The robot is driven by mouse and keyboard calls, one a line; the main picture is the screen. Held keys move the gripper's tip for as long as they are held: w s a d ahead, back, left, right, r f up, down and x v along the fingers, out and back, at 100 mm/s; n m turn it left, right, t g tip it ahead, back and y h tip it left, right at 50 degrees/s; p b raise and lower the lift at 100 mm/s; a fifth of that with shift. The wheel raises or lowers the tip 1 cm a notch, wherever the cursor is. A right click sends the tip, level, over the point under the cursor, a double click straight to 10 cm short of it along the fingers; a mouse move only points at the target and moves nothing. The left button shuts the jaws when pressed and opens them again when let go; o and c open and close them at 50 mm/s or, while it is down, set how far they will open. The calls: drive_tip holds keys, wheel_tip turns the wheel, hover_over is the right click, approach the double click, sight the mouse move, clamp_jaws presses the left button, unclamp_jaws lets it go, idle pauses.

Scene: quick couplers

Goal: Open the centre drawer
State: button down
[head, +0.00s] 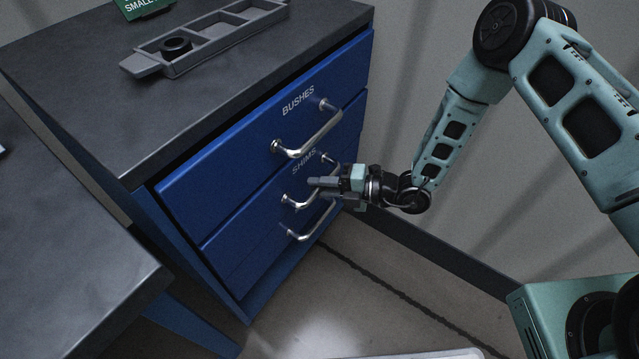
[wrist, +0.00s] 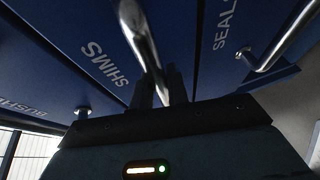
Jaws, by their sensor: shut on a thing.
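The centre drawer, labelled SHIMS (head: 240,222), is the middle blue front of the cabinet; its front looks flush with its neighbours in the head view. Its silver bar handle (head: 298,204) shows left of my gripper (head: 324,183). My gripper is shut on this handle, part of which the fingers hide. In the wrist view the handle (wrist: 142,40) runs down between my two dark fingers (wrist: 160,88), beside the SHIMS lettering.
The BUSHES drawer (head: 230,157) with its handle (head: 312,140) is above. The bottom drawer's handle (head: 300,236) is close below; its SEALS label (wrist: 224,25) shows in the wrist view. A grey tray (head: 190,62) sits on the cabinet top. A grey worktop (head: 60,270) stands at left.

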drive_tip(key=s+d+p, duration=0.3)
drive_tip(key=s+d, duration=0.7)
drive_tip(key=d, duration=0.3)
drive_tip(key=s+d+p, duration=0.2)
drive_tip(key=s+d, duration=0.8)
drive_tip(key=d, duration=0.2)
drive_tip(key=shift+d+p, duration=0.35)
drive_tip(key=shift+p, duration=0.05)
drive_tip(key=c, duration=1.4)
unclamp_jaws()
drive_tip(key=shift+o, duration=0.2)
drive_tip(key=v, duration=1.7)
drive_tip(key=shift+d+b, duration=0.2)
drive_tip(key=shift+b, duration=0.1)
